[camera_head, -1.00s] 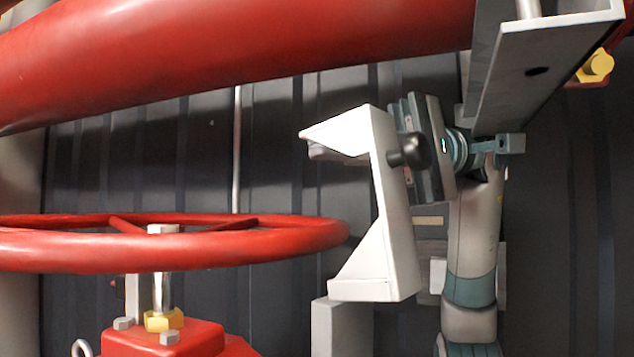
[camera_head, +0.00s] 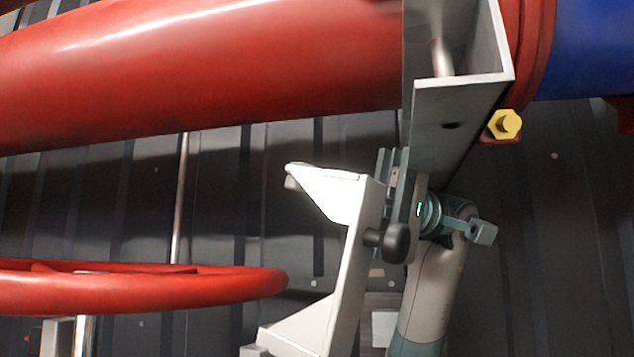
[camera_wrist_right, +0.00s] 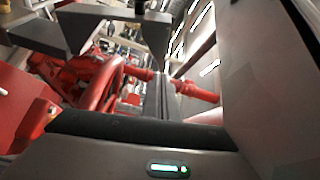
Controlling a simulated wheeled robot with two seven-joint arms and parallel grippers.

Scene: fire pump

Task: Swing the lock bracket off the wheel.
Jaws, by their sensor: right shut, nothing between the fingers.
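The red wheel (camera_head: 150,290) lies flat at the lower left of the head view, its left part cut off. The pale lock bracket (camera_head: 350,270), with a black knob (camera_head: 392,243) on its side, stands at the wheel's right edge. Its upper arm points left above the rim level and its lower foot reaches left below it. I cannot tell whether it touches the rim. Contact is hidden. My left gripper is out of view.
A large red pipe (camera_head: 200,75) crosses above the wheel. A grey angled steel support (camera_head: 460,100) hangs close above my right wrist, with a yellow bolt (camera_head: 506,124) beside it. A dark ribbed wall (camera_head: 560,230) stands behind, with open space at the right.

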